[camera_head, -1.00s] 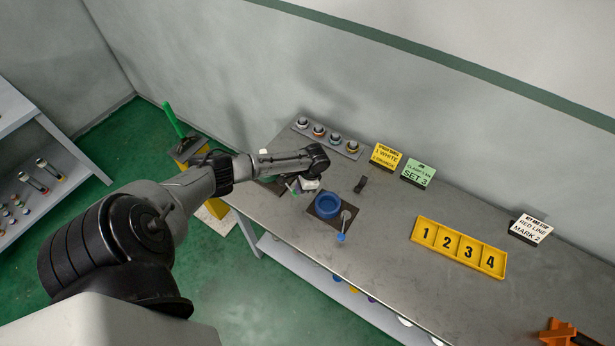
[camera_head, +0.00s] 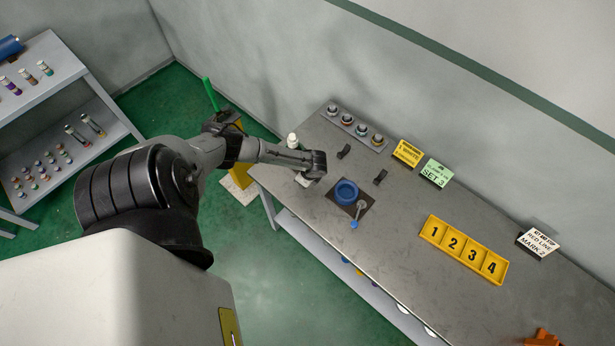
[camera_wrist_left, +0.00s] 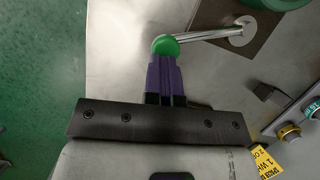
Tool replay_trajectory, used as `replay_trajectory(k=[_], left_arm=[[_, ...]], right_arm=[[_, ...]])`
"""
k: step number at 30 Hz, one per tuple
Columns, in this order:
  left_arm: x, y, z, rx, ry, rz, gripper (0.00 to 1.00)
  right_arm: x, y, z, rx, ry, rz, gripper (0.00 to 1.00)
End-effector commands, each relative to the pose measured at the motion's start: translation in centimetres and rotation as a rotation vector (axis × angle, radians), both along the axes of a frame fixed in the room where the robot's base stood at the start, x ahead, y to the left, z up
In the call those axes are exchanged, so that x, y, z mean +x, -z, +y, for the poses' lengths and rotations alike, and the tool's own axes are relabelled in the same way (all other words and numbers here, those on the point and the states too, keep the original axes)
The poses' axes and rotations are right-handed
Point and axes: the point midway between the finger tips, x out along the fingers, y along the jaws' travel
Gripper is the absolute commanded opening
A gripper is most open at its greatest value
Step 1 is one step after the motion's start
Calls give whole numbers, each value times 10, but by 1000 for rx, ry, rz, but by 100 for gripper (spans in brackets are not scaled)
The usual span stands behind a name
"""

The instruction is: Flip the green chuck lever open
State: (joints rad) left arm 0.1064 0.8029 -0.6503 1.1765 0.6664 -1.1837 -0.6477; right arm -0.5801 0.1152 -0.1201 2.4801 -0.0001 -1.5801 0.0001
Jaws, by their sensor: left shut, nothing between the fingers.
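The green chuck lever shows in the left wrist view as a green ball knob (camera_wrist_left: 165,45) on a silver rod that runs right to a pivot on a dark plate (camera_wrist_left: 228,18). Part of the green chuck ring (camera_wrist_left: 271,4) shows at the top edge. My left gripper (camera_wrist_left: 164,60) has its purple fingers shut and empty, with the tips right at the knob; I cannot tell whether they touch it. In the head view my left gripper (camera_head: 305,180) is over the bench's left end, and my arm hides the green chuck. My right gripper is not in view.
A blue chuck (camera_head: 346,192) with a blue-tipped lever (camera_head: 355,222) stands just right of my gripper. A rack of several round pieces (camera_head: 361,130), small signs (camera_head: 437,173) and a yellow numbered tray (camera_head: 463,249) are on the bench (camera_head: 400,225). The bench middle is clear.

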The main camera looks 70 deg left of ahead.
Motion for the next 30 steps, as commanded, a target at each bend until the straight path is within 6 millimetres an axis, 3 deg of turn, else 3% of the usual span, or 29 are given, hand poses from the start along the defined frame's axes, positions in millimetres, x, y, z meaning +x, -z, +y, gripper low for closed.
replay_trajectory(k=[22,30], left_arm=[[-5,2,1,0,38,3,0],[13,-7,-18,-2,26,-2,0]], right_arm=[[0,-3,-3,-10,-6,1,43],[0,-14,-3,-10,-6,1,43]])
